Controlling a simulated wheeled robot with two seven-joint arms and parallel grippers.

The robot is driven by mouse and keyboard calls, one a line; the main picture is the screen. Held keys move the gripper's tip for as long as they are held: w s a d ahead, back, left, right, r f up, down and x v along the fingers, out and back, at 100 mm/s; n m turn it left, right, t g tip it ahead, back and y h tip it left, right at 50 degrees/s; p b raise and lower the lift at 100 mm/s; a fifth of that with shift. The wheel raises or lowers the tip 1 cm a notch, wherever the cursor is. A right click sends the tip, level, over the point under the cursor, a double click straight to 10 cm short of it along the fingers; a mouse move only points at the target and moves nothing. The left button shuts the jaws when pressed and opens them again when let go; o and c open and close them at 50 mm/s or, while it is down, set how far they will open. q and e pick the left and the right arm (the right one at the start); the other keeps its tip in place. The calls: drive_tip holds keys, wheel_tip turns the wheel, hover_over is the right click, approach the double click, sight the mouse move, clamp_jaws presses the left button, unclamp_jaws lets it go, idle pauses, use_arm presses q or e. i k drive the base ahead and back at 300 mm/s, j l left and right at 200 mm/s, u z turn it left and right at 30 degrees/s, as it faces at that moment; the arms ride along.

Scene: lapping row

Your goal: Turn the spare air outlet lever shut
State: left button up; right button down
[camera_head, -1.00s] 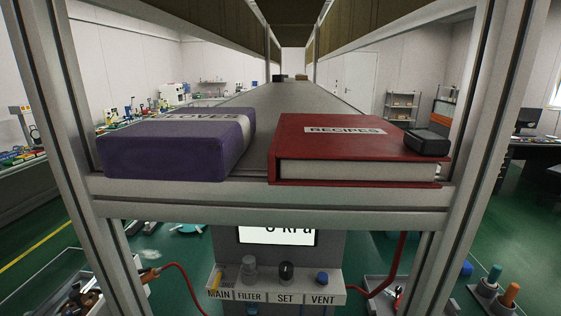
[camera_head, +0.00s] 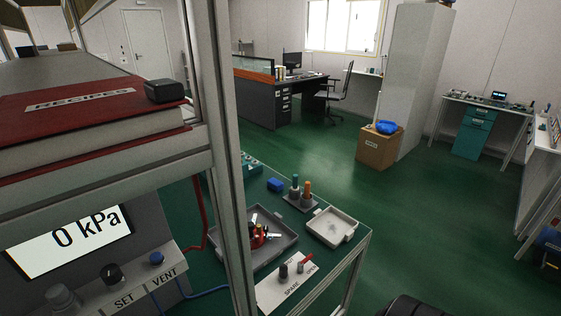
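The spare air outlet plate (camera_head: 272,292) is a white panel at the near edge of the bench, low in the head view. It carries the printed words SPARE and OPEN. A small red lever (camera_head: 304,263) stands on it near OPEN, its handle slanting up to the right. A dark round fitting (camera_head: 283,270) is left of the lever.
A metal post (camera_head: 227,170) stands left of the bench. Left of it are a shelf with a red RECIPES book (camera_head: 80,112), a black box (camera_head: 164,91) and a 0 kPa display (camera_head: 70,240). Grey trays (camera_head: 333,228) lie behind the plate. Green floor is open at right.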

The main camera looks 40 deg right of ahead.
sight(300, 264)
drive_tip(key=z, duration=1.6)
drive_tip(key=l+z, duration=0.1)
drive_tip(key=l, duration=0.3)
drive_tip(key=i+l, duration=0.15)
drive_tip(key=l, duration=0.25)
drive_tip(key=i+l+z, duration=0.15)
drive_tip(key=l, duration=0.25)
drive_tip(key=l+z, duration=0.1)
drive_tip(key=l, duration=0.25)
